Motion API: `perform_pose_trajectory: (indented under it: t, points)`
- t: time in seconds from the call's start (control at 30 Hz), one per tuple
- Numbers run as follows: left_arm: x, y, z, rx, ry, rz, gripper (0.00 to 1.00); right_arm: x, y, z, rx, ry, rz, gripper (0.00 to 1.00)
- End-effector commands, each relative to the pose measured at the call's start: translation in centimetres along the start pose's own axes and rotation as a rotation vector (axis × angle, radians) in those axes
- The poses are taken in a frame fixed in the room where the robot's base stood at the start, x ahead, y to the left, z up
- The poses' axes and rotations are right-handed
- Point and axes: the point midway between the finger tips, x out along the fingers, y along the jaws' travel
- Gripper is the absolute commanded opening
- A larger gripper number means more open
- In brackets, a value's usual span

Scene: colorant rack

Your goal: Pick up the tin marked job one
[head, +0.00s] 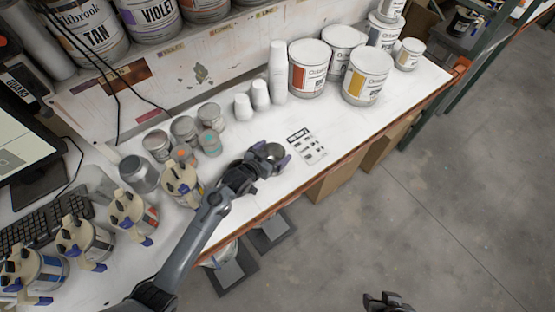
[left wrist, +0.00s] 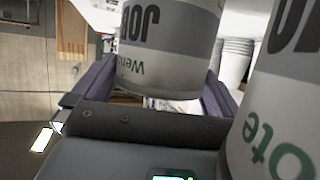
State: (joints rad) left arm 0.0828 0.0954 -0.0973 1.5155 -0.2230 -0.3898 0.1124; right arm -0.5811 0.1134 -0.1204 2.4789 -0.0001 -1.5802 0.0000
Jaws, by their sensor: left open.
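A small metal tin (head: 275,151) stands on the white bench, between the fingers of my left gripper (head: 270,157). In the left wrist view, a white and grey tin (left wrist: 170,48) with large dark letters starting "JO" sits between the two fingers (left wrist: 155,98). A second labelled tin (left wrist: 280,115) is close at the right of that view. My right gripper (head: 388,303) is at the bottom edge, away from the bench, its jaws unclear.
A printed card (head: 307,146) lies just right of the left gripper. Small grey tins (head: 184,129) and white cup stacks (head: 278,75) stand behind. Colorant cans (head: 309,72) stand at the back right. Beige-topped containers (head: 133,214) line the left, near a keyboard (head: 45,217).

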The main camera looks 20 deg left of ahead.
Motion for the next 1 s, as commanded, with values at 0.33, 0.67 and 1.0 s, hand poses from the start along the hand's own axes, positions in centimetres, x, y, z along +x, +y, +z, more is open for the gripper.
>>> perform_pose_trajectory:
  t: [0.33, 0.67, 1.0]
  points:
    - [0.11, -0.04, 0.02, 0.000, 0.000, -0.001, 0.88, 0.11, 0.22, -0.01, -0.008, 0.002, 0.007, 0.43]
    - [0.11, -0.04, -0.02, 0.000, 0.000, -0.001, 0.49, 0.11, 0.26, 0.02, -0.010, 0.001, 0.008, 0.43]
    - [-0.11, -0.05, -0.59, 0.001, 0.001, -0.001, 0.49, 0.14, 0.15, 0.01, -0.005, 0.002, 0.005, 0.43]
